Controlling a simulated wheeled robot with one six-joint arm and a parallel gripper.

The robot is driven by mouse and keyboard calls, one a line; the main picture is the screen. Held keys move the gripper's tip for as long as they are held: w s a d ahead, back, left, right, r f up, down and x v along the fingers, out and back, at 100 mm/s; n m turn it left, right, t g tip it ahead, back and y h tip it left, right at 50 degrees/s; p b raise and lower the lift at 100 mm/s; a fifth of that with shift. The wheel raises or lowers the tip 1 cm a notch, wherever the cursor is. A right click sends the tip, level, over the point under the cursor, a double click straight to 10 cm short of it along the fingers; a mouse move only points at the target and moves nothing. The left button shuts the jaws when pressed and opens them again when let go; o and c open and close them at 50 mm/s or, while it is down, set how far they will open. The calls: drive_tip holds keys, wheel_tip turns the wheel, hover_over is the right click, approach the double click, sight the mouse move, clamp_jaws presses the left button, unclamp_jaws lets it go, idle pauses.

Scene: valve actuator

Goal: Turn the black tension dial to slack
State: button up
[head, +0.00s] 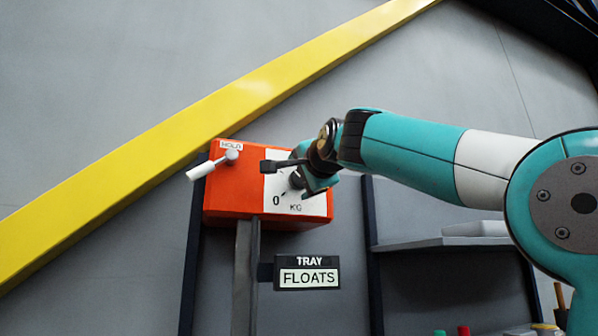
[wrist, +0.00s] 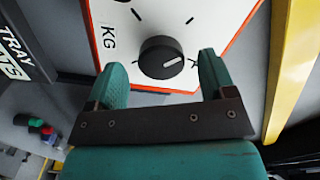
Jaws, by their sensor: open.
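The black tension dial (wrist: 161,58) is a round knob with a white pointer line, on a white face marked KG (wrist: 108,38). In the wrist view it sits between the two fingertips of my gripper (wrist: 165,72), which is open. I cannot tell whether either finger touches it. In the head view my gripper (head: 300,177) is in front of the white face (head: 283,205) of the orange box (head: 232,194) and hides most of the dial. A "0" and "KG" show on that face. No slack marking is readable.
The box stands on a grey post (head: 245,275). A TRAY FLOATS sign (head: 308,272) hangs below. A yellow beam (head: 150,160) runs diagonally behind. A shelf (head: 440,243) is at right.

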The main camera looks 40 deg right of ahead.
drive_tip(key=shift+p+x, duration=0.35)
drive_tip(key=shift+x, duration=1.1)
drive_tip(key=c, duration=0.9)
drive_tip(key=shift+c, duration=0.2)
